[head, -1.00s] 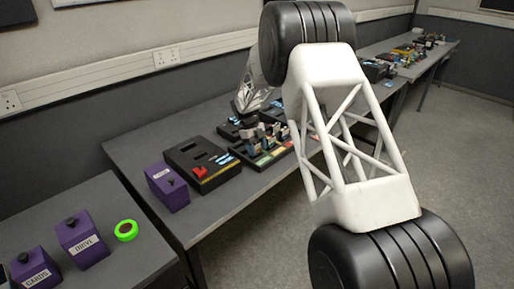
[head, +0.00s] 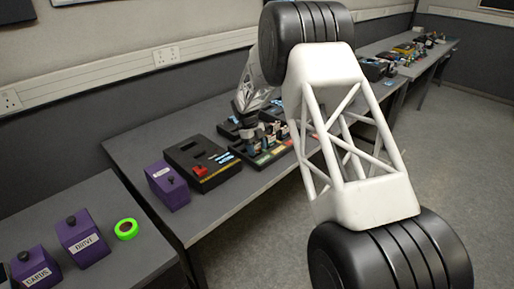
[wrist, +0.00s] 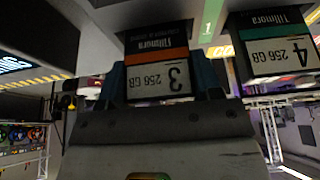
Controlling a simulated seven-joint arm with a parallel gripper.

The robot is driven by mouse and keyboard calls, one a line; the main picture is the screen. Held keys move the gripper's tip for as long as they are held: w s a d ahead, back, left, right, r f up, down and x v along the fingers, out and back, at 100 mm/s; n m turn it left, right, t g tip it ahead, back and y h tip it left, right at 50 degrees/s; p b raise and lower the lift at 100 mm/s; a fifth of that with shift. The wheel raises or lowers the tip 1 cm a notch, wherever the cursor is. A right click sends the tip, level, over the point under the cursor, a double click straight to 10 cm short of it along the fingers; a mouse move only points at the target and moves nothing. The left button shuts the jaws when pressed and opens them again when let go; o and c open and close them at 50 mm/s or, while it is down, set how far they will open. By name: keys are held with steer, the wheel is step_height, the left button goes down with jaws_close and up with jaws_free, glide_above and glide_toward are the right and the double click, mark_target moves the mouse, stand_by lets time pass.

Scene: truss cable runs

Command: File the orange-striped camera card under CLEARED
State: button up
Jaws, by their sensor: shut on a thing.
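The orange-striped camera card (wrist: 157,72) is in the middle of the wrist view. Its label appears upside down and reads 256 GB and 3. My gripper (wrist: 163,84) is shut on it, with a blue finger on each side. The card's far end meets a pale surface; I cannot tell whether it touches. In the head view my gripper (head: 250,132) is small, over the back table by a dark tray (head: 262,159) with coloured strips and upright cards. The held card cannot be made out there. I cannot read a CLEARED label in either view.
A teal-striped card (wrist: 275,48) marked 4 stands close right of the held card. In the head view, a black box (head: 190,152) with a red part and a purple box (head: 166,186) sit left of the tray. A green ring (head: 126,229) lies on the near table.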

steer(key=shift+f, duration=0.2)
stand_by(0.4)
steer(key=o, duration=1.3)
steer(key=shift+r, duration=0.15)
steer(key=shift+r, duration=3.6)
